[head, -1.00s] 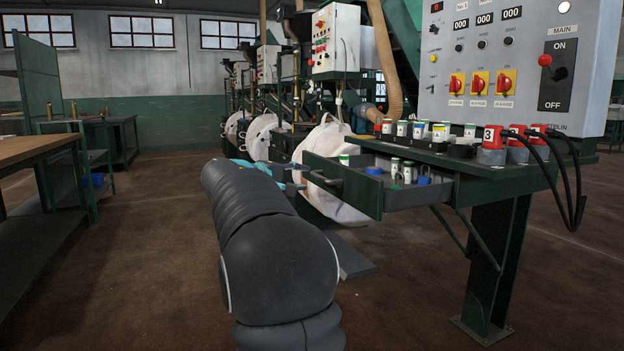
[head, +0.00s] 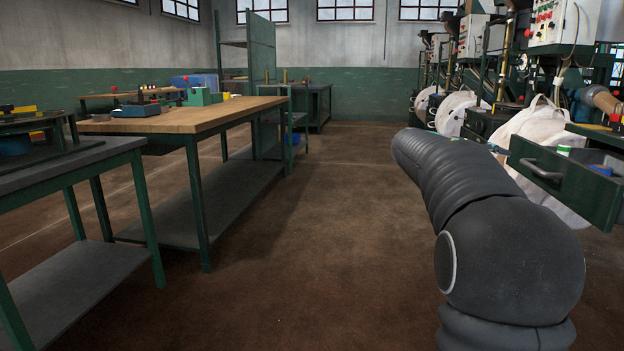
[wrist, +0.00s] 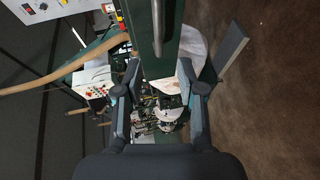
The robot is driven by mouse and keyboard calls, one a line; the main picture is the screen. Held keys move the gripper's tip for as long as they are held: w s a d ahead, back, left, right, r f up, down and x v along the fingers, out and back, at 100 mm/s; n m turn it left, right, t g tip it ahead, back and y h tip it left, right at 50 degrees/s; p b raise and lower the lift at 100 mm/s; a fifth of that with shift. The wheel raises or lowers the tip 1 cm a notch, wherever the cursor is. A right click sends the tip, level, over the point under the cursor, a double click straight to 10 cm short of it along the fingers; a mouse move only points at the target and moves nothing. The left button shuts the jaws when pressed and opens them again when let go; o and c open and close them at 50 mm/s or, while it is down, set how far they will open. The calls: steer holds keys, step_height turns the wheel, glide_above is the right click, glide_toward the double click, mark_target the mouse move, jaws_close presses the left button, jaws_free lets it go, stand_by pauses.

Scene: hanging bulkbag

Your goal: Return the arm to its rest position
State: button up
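My arm (head: 480,220) reaches forward on the right of the head view. My gripper (wrist: 157,80) shows in the wrist view with its two fingers spread well apart and nothing held between them. In the head view most of the gripper is hidden behind the arm. The open green drawer (head: 575,188) with its dark handle (head: 541,171) is just right of the arm's end. The drawer front (wrist: 157,55) also lies ahead of the fingers in the wrist view; I cannot tell the exact gap.
A white bulk bag (head: 540,125) hangs behind the drawer. A wooden-topped bench (head: 185,120) and a grey-topped table (head: 60,165) stand on the left. The brown floor (head: 310,230) between them and my arm is clear. Machines (head: 480,70) line the right.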

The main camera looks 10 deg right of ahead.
step_height(320, 180, down, 9)
steer(key=a+y, duration=0.2)
steer(key=y, duration=0.1)
steer(key=s+a+f+y+p, duration=0.1)
steer(key=s+a+f+y, duration=0.45)
steer(key=a+f, duration=0.3)
steer(key=s+a+r+t+y+p, duration=0.2)
steer(key=s+a+t+y+p, duration=0.2)
steer(key=s+a, duration=1.9)
steer(key=a+y+p, duration=0.2)
steer(key=y+p, duration=0.1)
steer(key=p, duration=0.1)
steer(key=shift+s+a+r, duration=0.2)
steer(key=shift+a, duration=0.05)
